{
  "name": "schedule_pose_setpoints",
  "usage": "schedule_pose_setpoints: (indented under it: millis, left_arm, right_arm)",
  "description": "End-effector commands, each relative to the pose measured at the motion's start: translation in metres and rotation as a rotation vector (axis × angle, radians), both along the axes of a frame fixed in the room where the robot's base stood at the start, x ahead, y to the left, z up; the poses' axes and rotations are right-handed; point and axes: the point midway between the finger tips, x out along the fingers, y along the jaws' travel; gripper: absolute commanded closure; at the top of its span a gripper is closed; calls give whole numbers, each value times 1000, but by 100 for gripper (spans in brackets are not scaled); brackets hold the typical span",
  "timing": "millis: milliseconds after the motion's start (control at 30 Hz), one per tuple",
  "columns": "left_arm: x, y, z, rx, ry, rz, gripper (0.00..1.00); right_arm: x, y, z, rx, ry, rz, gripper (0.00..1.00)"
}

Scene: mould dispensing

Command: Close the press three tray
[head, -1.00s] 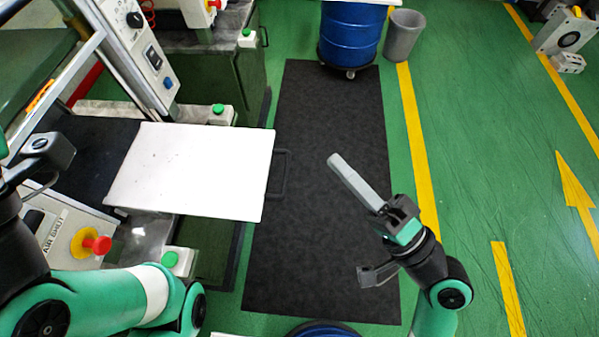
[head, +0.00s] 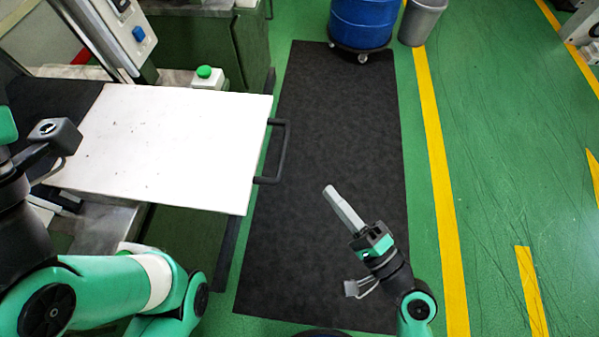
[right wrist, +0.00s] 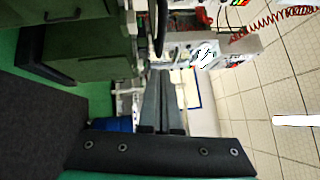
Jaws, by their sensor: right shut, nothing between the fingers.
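The press tray (head: 175,140) is a flat white panel, pulled out to the right of the press in the head view. Its black handle (head: 283,152) is on its right edge, over the dark mat. My right gripper (head: 331,192) is shut and empty, right of and below the handle in the picture and apart from it. Its closed fingers (right wrist: 160,78) also show in the right wrist view, pointing toward the machines. My left arm shows at the lower left of the head view, but its fingers are outside the frame.
A green button box (head: 207,77) stands just behind the tray. A blue drum (head: 361,22) on a wheeled dolly and a grey bin (head: 422,20) stand at the back. The dark mat (head: 335,110) is clear around the handle.

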Motion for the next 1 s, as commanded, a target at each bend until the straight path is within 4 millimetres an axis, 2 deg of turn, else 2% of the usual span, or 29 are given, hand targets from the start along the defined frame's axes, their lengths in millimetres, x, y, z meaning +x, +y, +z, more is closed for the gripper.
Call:
schedule_pose_setpoints:
  millis: [233, 333, 500, 1000]
  left_arm:
    - [0, 0, 1, 0, 1, 0, 100]
    - [0, 0, 6, 0, 1, 0, 100]
    - [0, 0, 9, 0, 0, 0, 100]
    - [0, 0, 11, 0, 0, 0, 100]
  right_arm:
    - [42, 33, 9, 0, -3, 5, 100]
    - [42, 51, 12, 0, 0, 5, 100]
    - [45, 65, 14, 0, 0, 1, 100]
    - [46, 71, 14, 0, 0, 1, 100]
